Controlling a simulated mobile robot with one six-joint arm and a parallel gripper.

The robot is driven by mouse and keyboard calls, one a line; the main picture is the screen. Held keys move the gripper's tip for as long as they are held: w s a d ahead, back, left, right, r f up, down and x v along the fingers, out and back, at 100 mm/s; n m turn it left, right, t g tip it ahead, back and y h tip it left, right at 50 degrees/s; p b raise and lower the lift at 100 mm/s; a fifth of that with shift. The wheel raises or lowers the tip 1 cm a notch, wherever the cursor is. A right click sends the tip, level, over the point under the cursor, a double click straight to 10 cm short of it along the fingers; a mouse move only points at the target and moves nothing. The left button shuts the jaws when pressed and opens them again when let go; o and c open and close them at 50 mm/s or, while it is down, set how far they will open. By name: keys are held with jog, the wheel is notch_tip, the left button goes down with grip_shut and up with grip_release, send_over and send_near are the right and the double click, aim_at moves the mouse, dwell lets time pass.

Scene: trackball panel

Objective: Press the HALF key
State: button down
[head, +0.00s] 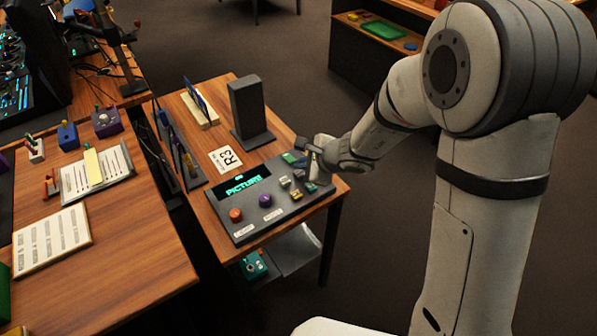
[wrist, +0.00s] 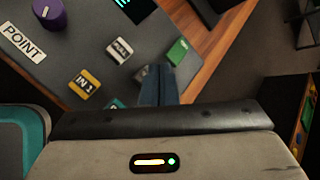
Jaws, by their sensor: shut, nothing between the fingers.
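The dark trackball panel (head: 278,219) lies on a small wooden table, with several keys at its right end. My gripper (head: 313,165) is shut and points down over those keys. In the wrist view its fingertips (wrist: 157,80) overlap a small grey key (wrist: 140,74), mostly hidden; contact and its label cannot be told. Beside it are a pale-topped key (wrist: 120,50) that seems to read FULL, a yellow key (wrist: 84,83) that seems to read IN 2, a green key (wrist: 178,51) and a teal key (wrist: 117,103). I cannot read HALF on any visible key.
The panel also has an orange ball (head: 236,215), a purple knob (head: 265,201) and a lit PICTURE display (head: 243,186). A dark upright stand (head: 248,108) and an R3 card (head: 226,159) are behind it. A cluttered desk (head: 120,225) is at left.

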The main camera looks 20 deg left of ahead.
aim_at(302, 179)
jog(key=shift+f, duration=0.15)
jog(key=shift+f+b, duration=0.3)
jog(key=shift+b, duration=0.45)
jog(key=shift+f+b, duration=0.5)
jog(key=shift+b, duration=0.1)
dwell(0.6)
jog(key=shift+r, duration=0.1)
jog(key=shift+r+p, duration=0.6)
jog(key=shift+r, duration=0.2)
notch_tip(302, 179, up, 5)
jog(key=p, duration=0.3)
jog(key=shift+p, duration=0.4)
dwell(0.5)
